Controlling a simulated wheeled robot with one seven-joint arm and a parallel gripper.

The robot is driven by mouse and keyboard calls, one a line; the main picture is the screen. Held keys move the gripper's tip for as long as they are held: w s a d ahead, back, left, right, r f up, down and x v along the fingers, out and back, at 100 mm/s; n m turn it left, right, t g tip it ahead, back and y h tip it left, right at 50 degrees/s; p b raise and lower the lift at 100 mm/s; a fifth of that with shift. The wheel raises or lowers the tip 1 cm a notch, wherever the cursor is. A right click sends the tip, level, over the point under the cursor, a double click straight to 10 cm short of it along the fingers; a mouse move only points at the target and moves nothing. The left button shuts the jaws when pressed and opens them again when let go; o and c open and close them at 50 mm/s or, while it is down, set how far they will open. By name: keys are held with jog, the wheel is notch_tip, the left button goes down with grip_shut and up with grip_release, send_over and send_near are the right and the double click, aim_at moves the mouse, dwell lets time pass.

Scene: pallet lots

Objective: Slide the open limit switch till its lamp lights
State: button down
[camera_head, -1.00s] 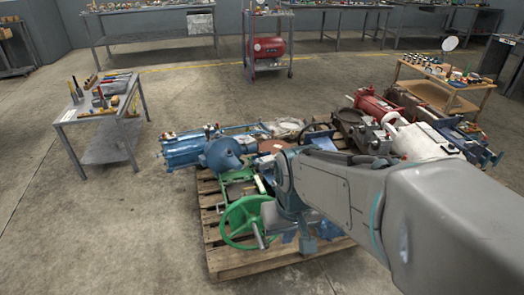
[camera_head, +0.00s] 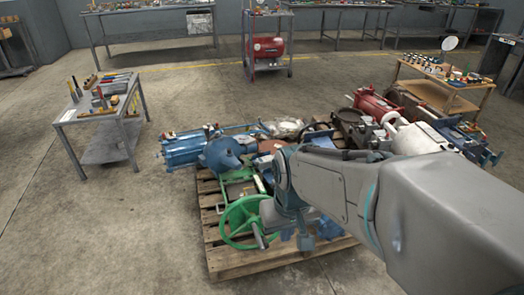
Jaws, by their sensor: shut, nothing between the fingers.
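My arm reaches in from the lower right over a loaded wooden pallet (camera_head: 222,262). My gripper (camera_head: 305,241) points down over the near part of the pallet, to the right of a green handwheel (camera_head: 228,222). Its fingers are small and partly lost against the blue parts behind; they are shut and hold nothing. I cannot make out the limit switch or its lamp among the crowded parts. My wrist and forearm hide much of the pallet's middle and right.
A blue motor-like unit (camera_head: 182,149) and a blue funnel-shaped part (camera_head: 221,154) lie at the pallet's far left. Red machinery (camera_head: 372,103) is heaped behind my arm. A small tool table (camera_head: 100,112) stands left. Floor is clear at the front left.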

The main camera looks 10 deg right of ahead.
jog(key=shift+w+a+f, duration=0.1)
jog(key=shift+w+a, duration=0.05)
jog(key=shift+w, duration=0.4)
jog(key=shift+w+a, duration=0.1)
jog(key=shift+w, duration=0.45)
dwell(2.9)
jog(key=c, duration=0.7)
grip_release()
jog(key=shift+s+r+p, duration=0.2)
jog(key=shift+r+p, duration=1)
jog(key=shift+r, duration=0.15)
jog(key=shift+s+r+p, duration=0.15)
jog(key=shift+r+p, duration=1)
jog(key=shift+r, duration=0.15)
jog(key=shift+s+r+p, duration=0.2)
jog(key=shift+r+p, duration=1)
jog(key=shift+r, duration=0.15)
jog(key=shift+t, duration=0.6)
jog(key=p+v, duration=0.3)
jog(key=v, duration=0.1)
jog(key=p+v, duration=0.8)
jog(key=v, duration=0.1)
jog(key=shift+s+d, duration=0.25)
